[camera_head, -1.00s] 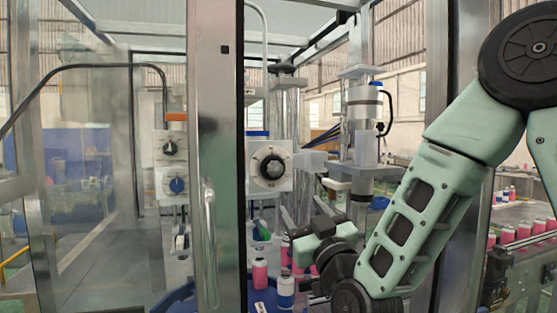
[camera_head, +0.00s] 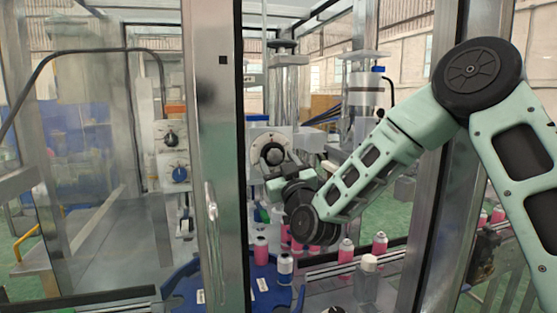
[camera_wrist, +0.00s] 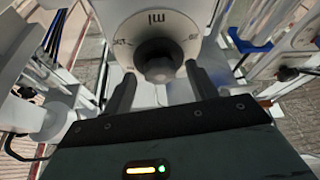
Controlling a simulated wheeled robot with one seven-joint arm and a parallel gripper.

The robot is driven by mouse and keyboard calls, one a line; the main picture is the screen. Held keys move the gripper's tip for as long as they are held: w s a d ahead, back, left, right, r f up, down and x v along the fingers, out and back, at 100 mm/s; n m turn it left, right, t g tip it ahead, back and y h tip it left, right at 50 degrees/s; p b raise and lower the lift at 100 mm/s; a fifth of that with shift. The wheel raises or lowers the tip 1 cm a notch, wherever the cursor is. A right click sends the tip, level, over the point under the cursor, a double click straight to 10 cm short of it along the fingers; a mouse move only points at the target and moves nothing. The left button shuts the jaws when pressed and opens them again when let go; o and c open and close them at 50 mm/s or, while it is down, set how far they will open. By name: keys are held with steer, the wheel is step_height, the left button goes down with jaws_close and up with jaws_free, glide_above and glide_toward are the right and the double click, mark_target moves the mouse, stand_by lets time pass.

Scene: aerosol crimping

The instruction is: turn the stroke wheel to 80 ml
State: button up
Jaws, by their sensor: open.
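The stroke wheel (camera_head: 270,149) is a round dial with a pale ring and dark centre knob on a white block in the head view. In the wrist view the wheel (camera_wrist: 157,38) fills the top middle, with "ml" lettering upside down on its ring and a dark round knob (camera_wrist: 159,66) at its centre. My gripper (camera_wrist: 160,88) is open, its two dark fingers pointing at the wheel, one on each side below the knob. In the head view my gripper (camera_head: 272,170) is just in front of the wheel's lower part and hides some of it. The set value cannot be read.
A metal door post with a handle (camera_head: 211,210) stands left of the wheel. Two more knobs (camera_head: 180,174) are on a panel behind glass at left. Pink bottles (camera_head: 346,252) and a blue starwheel (camera_head: 262,285) lie below my arm. A steel column (camera_head: 287,95) rises behind.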

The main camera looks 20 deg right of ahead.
steer(key=c, duration=1)
steer(key=shift+f+m+b, duration=0.15)
steer(key=shift+m+b, duration=0.15)
steer(key=shift+b, duration=0.15)
steer(key=m+h+b, duration=0.2)
steer(key=shift+a+f+b, duration=0.1)
steer(key=shift+b, duration=0.25)
steer(key=m+h+b, duration=0.2)
steer(key=m+b, duration=0.1)
steer(key=m, duration=0.1)
steer(key=shift+a+b, duration=0.15)
steer(key=shift+b, duration=0.15)
steer(key=m+h+b, duration=0.1)
steer(key=m+b, duration=0.1)
steer(key=m, duration=0.1)
steer(key=m+g+h+b, duration=0.1)
steer(key=m+h+b, duration=0.1)
steer(key=m, duration=0.1)
steer(key=shift+a+m+b, duration=0.15)
steer(key=shift+m+b, duration=0.15)
steer(key=shift+b, duration=0.1)
steer(key=shift+r+m+g+h+b, duration=0.2)
steer(key=shift+m+g+h+b, duration=0.25)
steer(key=shift+m, duration=0.45)
steer(key=shift+r+m+g+h+b, duration=0.15)
steer(key=shift+m+g+b, duration=0.1)
steer(key=shift+m+b, duration=0.55)
steer(key=shift+m, duration=0.3)
